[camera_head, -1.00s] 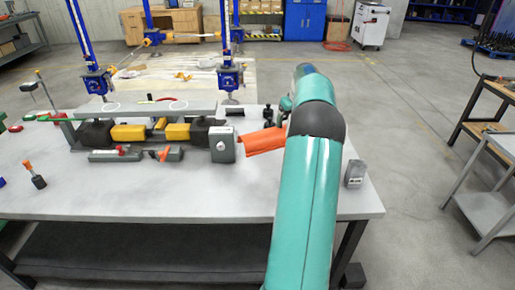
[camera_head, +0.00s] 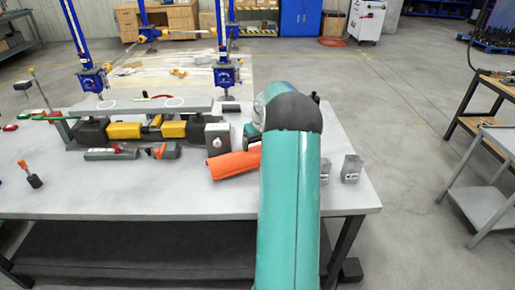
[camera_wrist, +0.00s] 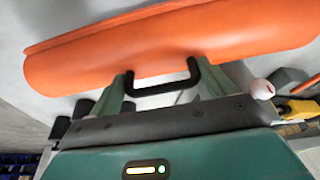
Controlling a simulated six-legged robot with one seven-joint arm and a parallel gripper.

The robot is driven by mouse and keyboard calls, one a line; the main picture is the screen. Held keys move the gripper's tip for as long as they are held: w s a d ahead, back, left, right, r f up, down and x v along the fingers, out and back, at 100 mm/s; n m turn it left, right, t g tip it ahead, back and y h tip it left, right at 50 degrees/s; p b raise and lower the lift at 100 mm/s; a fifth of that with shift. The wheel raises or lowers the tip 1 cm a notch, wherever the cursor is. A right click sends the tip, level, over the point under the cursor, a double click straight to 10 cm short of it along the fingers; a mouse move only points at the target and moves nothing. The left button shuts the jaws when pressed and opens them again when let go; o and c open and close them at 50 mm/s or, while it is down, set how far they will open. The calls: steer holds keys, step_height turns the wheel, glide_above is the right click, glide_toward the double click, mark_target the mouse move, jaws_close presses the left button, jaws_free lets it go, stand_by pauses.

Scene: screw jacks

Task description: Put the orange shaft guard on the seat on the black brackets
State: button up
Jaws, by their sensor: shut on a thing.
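The orange shaft guard (camera_head: 234,164) is a long curved shell in front of the grey upright box on the table. In the wrist view the guard (camera_wrist: 170,45) spans the top, with a black handle (camera_wrist: 160,91) on its near side. My gripper (camera_wrist: 163,78) has its green-grey fingers at the two ends of this handle and is shut on the guard. In the head view my arm hides the fingers. Black blocks (camera_wrist: 82,107) show below the guard at the left of the wrist view; I cannot tell if they are the brackets. The seat is not clearly visible.
The grey upright box (camera_head: 217,138) stands beside black and yellow machine parts (camera_head: 124,131). Small grey labelled blocks (camera_head: 352,168) stand at the table's right end. The table's front strip (camera_head: 130,195) is clear.

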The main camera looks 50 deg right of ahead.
step_height(320, 180, down, 2)
steer(key=shift+d+f, duration=0.1)
steer(key=shift+f, duration=0.15)
steer(key=o, duration=2)
steer(key=shift+c, duration=0.2)
steer(key=shift+s, duration=0.1)
steer(key=v, duration=1.2)
